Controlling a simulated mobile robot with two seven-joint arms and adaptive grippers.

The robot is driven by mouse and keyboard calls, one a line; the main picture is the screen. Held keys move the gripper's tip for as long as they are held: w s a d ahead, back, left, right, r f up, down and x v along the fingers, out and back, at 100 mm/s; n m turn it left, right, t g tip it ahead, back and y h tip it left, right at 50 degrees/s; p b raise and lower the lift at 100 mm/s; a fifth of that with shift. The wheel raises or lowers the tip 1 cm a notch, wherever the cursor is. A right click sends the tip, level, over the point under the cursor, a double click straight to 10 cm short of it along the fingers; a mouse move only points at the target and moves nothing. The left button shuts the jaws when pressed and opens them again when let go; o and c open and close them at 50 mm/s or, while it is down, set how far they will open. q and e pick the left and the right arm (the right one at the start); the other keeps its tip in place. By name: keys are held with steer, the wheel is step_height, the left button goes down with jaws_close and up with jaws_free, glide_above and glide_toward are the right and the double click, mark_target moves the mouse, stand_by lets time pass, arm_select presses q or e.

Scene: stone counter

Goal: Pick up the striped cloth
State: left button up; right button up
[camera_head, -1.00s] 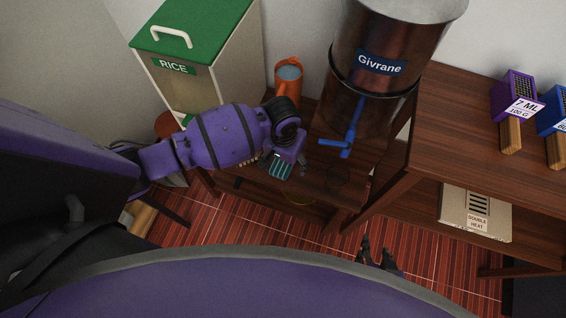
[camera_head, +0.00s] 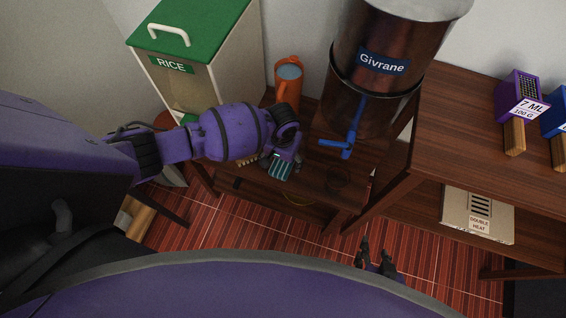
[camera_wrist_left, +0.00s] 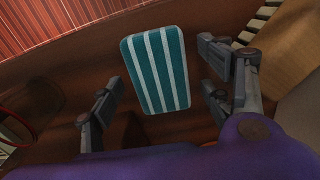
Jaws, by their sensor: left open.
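The striped cloth (camera_wrist_left: 157,70) is a teal pad with white stripes. It lies on the dark wooden shelf between the open fingers of my left gripper (camera_wrist_left: 163,98) in the left wrist view, with a gap on both sides. In the head view the cloth (camera_head: 280,168) shows just past my left gripper (camera_head: 278,158), which partly covers it. My right gripper (camera_head: 376,258) is at the bottom centre-right of the head view, over the red floor and away from the cloth; its two dark fingers are apart with nothing between them.
A green-lidded rice bin (camera_head: 205,72) and an orange jug (camera_head: 288,88) stand behind my left arm. A large Givrane dispenser (camera_head: 375,85) with a blue tap stands right of the cloth. A wooden table (camera_head: 460,130) is at right.

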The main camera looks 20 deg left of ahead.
mark_target(283, 163)
arm_select(q)
steer(key=c, duration=1.1)
steer(key=shift+c, duration=0.2)
steer(key=shift+r, duration=0.15)
step_height(283, 163, up, 10)
steer(key=p, duration=0.1)
